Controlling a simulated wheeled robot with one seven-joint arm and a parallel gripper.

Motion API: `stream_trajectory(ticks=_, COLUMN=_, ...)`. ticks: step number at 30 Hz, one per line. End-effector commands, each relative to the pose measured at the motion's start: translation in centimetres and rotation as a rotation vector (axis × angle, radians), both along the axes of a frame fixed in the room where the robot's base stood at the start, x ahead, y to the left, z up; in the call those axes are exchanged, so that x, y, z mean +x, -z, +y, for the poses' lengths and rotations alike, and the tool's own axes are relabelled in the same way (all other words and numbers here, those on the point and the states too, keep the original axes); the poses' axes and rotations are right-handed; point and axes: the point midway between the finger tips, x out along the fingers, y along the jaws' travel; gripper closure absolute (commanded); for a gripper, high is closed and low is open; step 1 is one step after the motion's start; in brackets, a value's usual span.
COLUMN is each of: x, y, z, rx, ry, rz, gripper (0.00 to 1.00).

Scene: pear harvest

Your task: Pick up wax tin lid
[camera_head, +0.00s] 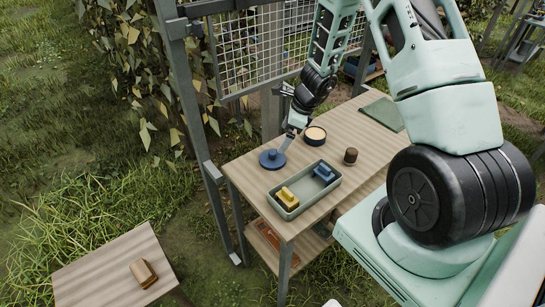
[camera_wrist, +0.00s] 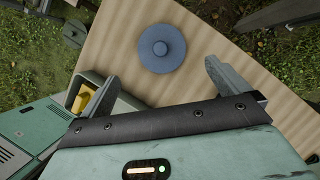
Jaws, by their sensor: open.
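In the wrist view the lid (camera_wrist: 162,48) shows whole on the wood, ahead of and between my fingers. My gripper (camera_head: 286,138) is over the table beside the lid, at its upper right in the head view. In the wrist view my gripper (camera_wrist: 160,82) is open with nothing between its fingers. A round, dark-rimmed tin (camera_head: 315,135) with a pale cream top, probably the wax tin, stands right of my gripper.
A grey-green tray (camera_head: 307,203) on the table holds a yellow block (camera_head: 287,197) and a blue block (camera_head: 324,172). A small brown cylinder (camera_head: 351,155) and a green mat (camera_head: 384,114) are further right. A metal frame post (camera_head: 188,100) rises at the table's left end.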

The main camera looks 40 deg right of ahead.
Motion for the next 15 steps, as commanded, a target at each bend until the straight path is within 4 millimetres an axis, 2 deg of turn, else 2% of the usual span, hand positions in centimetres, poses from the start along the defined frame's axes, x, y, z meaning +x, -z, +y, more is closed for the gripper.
stream_trajectory(ticks=1, x=0.2, y=1.1, z=0.4, rx=0.004, ry=0.0, rz=0.004, gripper=0.0)
stream_trajectory(ticks=6, x=1.0, y=3.6, z=1.1, rx=0.001, ry=-0.002, rz=0.001, gripper=0.0)
stream_trajectory(ticks=15, x=1.6, y=5.4, z=1.8, rx=0.001, ry=-0.003, rz=0.001, gripper=0.0)
